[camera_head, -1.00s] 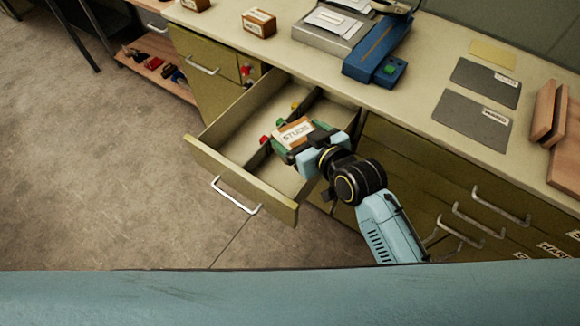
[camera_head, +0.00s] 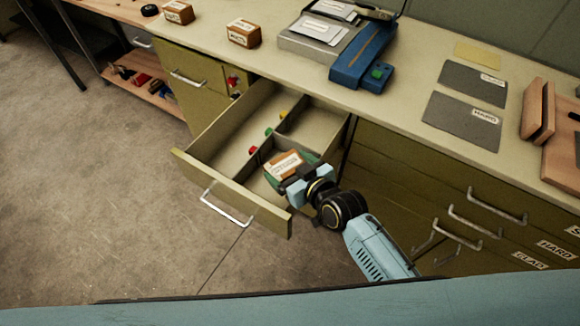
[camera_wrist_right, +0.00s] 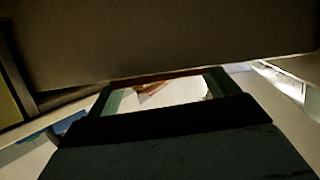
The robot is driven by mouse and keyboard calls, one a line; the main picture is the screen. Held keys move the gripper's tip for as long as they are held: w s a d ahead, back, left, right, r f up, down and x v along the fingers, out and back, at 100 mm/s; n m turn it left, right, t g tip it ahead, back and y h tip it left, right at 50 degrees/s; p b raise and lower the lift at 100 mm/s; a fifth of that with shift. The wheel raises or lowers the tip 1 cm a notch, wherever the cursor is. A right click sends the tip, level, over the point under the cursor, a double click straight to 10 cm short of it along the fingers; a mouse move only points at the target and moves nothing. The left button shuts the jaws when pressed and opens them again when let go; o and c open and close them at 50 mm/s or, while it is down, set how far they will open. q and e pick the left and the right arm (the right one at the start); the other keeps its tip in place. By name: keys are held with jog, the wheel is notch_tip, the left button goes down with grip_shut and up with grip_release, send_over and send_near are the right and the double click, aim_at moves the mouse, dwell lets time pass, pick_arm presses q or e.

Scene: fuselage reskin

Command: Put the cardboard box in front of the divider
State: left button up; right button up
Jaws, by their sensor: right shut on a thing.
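The divider (camera_head: 266,146) runs inside the drawer, beside and behind the box. My right gripper (camera_head: 298,180) is shut on the box from its right side. The wrist view is dark, with a broad blurred surface across its top. My left gripper is not in view.
Small red, green and yellow items (camera_head: 268,131) lie in the drawer's far part. On the worktop are two labelled boxes (camera_head: 244,34), a blue device (camera_head: 362,62) and grey sheets (camera_head: 462,118). Closed drawers with handles (camera_head: 497,206) are to the right.

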jog(key=shift+f, duration=0.5)
jog(key=o, duration=1.1)
jog(key=shift+r, duration=0.5)
jog(key=p+v, duration=0.2)
jog(key=v, duration=1)
jog(key=shift+r, duration=0.1)
